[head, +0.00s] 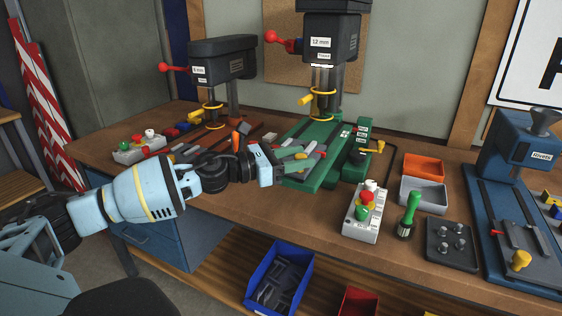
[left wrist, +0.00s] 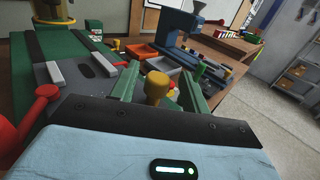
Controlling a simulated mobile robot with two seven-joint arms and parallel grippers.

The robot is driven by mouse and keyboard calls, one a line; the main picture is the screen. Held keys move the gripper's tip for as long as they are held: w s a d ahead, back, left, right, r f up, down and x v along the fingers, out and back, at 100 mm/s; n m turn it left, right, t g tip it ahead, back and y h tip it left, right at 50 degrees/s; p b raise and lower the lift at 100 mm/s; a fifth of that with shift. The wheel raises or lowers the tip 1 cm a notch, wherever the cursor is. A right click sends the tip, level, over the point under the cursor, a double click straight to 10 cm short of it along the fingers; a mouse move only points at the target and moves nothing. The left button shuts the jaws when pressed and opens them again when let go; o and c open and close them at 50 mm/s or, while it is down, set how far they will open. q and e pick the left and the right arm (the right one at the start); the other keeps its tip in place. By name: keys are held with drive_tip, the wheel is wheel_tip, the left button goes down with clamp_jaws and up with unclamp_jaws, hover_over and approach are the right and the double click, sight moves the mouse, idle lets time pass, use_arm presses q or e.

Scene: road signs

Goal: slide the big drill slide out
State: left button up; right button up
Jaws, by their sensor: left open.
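The big drill (head: 330,42), labelled 12 mm, stands at the back on a green base (head: 297,184). Its grey slide (head: 300,152), with light bars on it, lies on this base, and the slide's plate also shows at the left of the left wrist view (left wrist: 85,77). My left gripper (head: 268,166) is open at the front left of the base. In the left wrist view, a yellow knob (left wrist: 156,88) stands upright between my green-looking fingertips (left wrist: 160,92). I cannot tell whether they touch it. My right gripper is out of view.
A smaller drill (head: 222,62) with a red handle stands to the left. A button box (head: 361,212), a green-handled brush (head: 409,214) and orange (head: 424,167) and grey bins sit to the right. A blue riveting press (head: 520,150) is at far right. A blue bin (head: 279,278) is below.

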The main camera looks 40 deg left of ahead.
use_arm(q)
drive_tip(key=shift+s+a+f+b, duration=0.35)
drive_tip(key=shift+s+a+b, duration=0.1)
drive_tip(key=shift+s, duration=0.25)
drive_tip(key=shift+r+b+v, duration=0.15)
drive_tip(key=shift+b+v, duration=0.2)
drive_tip(key=shift+v, duration=0.95)
drive_tip(key=shift+r+b+v, duration=0.15)
drive_tip(key=shift+b+v, duration=0.2)
drive_tip(key=shift+v, duration=1)
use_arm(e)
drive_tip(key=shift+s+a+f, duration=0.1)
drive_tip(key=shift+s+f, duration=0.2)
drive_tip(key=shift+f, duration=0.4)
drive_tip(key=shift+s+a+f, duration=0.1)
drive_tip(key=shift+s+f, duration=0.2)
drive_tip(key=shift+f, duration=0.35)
use_arm(q)
drive_tip(key=shift+s, duration=0.1)
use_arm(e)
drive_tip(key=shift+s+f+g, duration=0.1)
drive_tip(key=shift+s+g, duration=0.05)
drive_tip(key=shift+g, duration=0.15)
